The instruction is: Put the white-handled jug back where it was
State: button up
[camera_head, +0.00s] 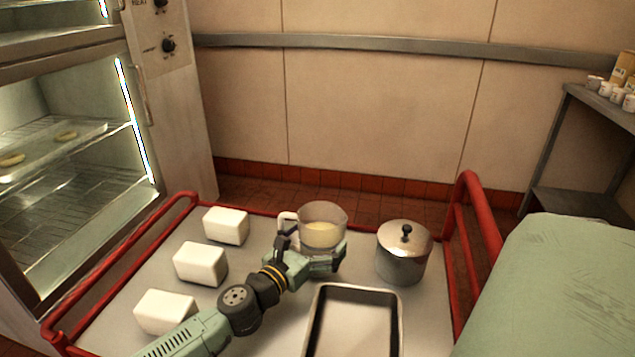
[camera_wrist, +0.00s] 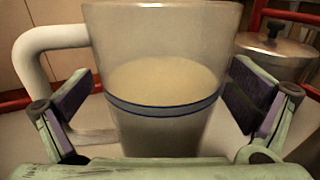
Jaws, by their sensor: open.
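The white-handled jug (camera_head: 324,220) is see-through, with pale yellow contents and a blue band, near the far edge of the trolley top (camera_head: 262,312). It looks upright; the gripper hides its base in the head view. Its white handle is on the left. The jug also fills the middle of the wrist view (camera_wrist: 165,50). My gripper (camera_head: 313,253) is open, with one finger on each side of the jug. In the wrist view the fingers (camera_wrist: 164,98) show gaps to the jug wall, and the handle is outside the left finger.
A lidded steel pot (camera_head: 404,262) stands close to the right of the jug. A dark-rimmed tray (camera_head: 401,325) lies in front. Several white blocks, one of them the middle block (camera_head: 200,264), line the left side. A red rail (camera_head: 476,215) edges the trolley.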

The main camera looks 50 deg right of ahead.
jog(key=shift+r, duration=0.1)
jog(key=shift+r+p, duration=0.2)
jog(key=shift+p, duration=0.15)
jog(key=a+b, duration=0.1)
jog(key=a, duration=0.2)
jog(key=a+b, duration=0.1)
jog(key=a, duration=0.3)
jog(key=s+a+b, duration=0.1)
jog(key=a, duration=0.2)
jog(key=shift+a+f+b, duration=0.2)
jog(key=shift+a+b, duration=0.1)
jog(key=shift+a, duration=0.1)
jog(key=shift+s+a, duration=0.1)
jog(key=shift+a, duration=0.5)
jog(key=shift+r, duration=0.15)
